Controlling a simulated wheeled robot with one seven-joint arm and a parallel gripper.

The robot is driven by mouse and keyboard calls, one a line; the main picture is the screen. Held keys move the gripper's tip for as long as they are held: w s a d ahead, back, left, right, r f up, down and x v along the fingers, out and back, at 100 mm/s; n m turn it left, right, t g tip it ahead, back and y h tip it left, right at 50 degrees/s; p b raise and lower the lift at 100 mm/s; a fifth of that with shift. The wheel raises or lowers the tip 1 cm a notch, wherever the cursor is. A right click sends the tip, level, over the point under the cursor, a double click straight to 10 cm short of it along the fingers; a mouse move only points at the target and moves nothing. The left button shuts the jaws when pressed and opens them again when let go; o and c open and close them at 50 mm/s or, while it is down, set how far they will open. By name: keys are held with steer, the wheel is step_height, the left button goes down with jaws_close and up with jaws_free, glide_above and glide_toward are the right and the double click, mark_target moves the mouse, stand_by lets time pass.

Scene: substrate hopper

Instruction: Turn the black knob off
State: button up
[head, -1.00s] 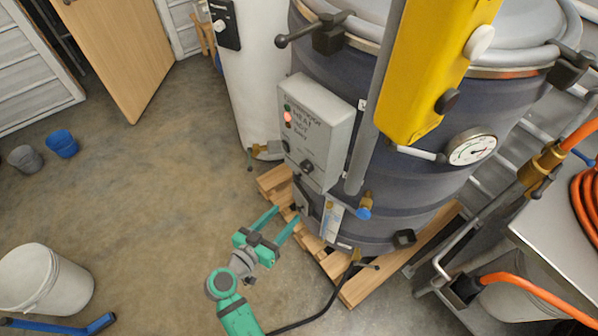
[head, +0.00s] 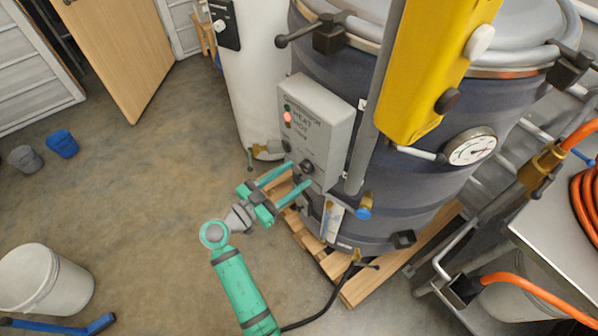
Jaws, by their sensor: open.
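The grey control box (head: 325,130) is fixed to the front of the dark vessel, with small indicator lights and lettering on its face. A black knob (head: 307,167) sits low on that face. My green gripper (head: 299,174) is open, its two fingers pointing at the lower part of the box. The fingertips lie on either side of the knob in the picture. I cannot tell whether they touch it or how far in front they are. Another small dark round part (head: 287,146) sits to its upper left. The red light (head: 287,117) appears lit.
The dark vessel (head: 420,190) stands on a wooden pallet (head: 355,287). A blue-handled valve (head: 364,212) is just right of my gripper. A yellow unit (head: 425,75) hangs in front of the vessel. A white cylinder (head: 255,80) stands behind.

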mark_target(307, 167)
steer(key=shift+x, duration=1.35)
steer(key=c, duration=1)
steer(key=shift+c, duration=0.2)
